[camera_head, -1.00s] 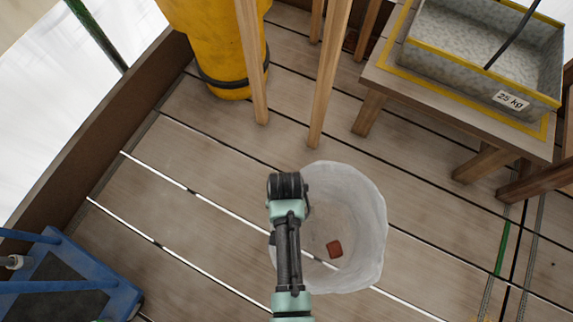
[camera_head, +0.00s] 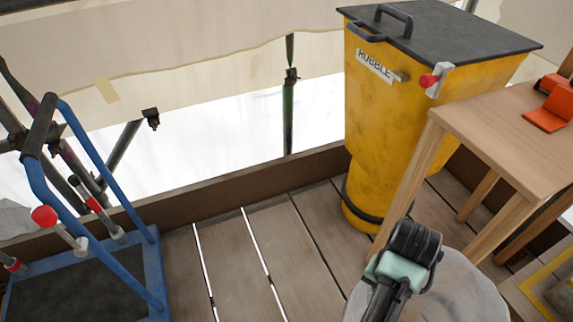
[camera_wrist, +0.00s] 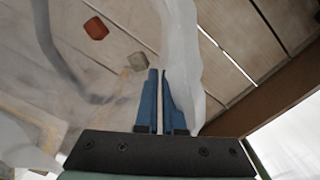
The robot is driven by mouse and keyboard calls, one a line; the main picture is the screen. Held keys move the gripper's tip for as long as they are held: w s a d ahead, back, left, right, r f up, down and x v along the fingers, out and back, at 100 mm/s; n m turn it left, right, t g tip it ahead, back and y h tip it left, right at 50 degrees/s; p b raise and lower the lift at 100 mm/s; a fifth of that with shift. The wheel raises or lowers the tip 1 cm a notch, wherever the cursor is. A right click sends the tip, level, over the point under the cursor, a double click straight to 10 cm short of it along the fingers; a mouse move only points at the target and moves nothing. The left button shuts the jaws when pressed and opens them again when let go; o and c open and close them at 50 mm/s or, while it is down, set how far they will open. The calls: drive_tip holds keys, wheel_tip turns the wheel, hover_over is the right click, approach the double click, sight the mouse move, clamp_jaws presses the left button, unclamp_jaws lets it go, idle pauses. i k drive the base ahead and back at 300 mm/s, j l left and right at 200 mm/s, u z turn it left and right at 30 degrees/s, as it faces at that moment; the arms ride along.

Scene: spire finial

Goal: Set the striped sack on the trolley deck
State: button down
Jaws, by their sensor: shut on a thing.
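A pale, translucent sack (camera_head: 455,290) shows at the bottom right of the head view, cut off by the frame edge. I see no clear stripes on it. In the wrist view, my gripper (camera_wrist: 160,76) has its blue fingers close together on the rim of the sack (camera_wrist: 187,55). My wrist hides the fingers in the head view. A reddish block (camera_wrist: 96,28) shows at upper left in the wrist view. The blue trolley, with its dark deck (camera_head: 75,290), stands at the lower left of the head view, apart from the sack.
A yellow rubble bin (camera_head: 400,130) with a dark lid stands behind the sack. A wooden table (camera_head: 510,140) with an orange object (camera_head: 550,110) is at right. A low kick board (camera_head: 270,175) edges the floor. Bare planks (camera_head: 250,260) lie between trolley and sack.

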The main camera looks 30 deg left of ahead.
sight(73, 300)
drive_tip(key=k, duration=0.65)
drive_tip(key=u, duration=2.75)
drive_tip(key=i+u, duration=0.1)
drive_tip(key=i, duration=0.3)
drive_tip(key=i+l, duration=0.15)
drive_tip(key=i, duration=0.3)
drive_tip(key=u, duration=0.05)
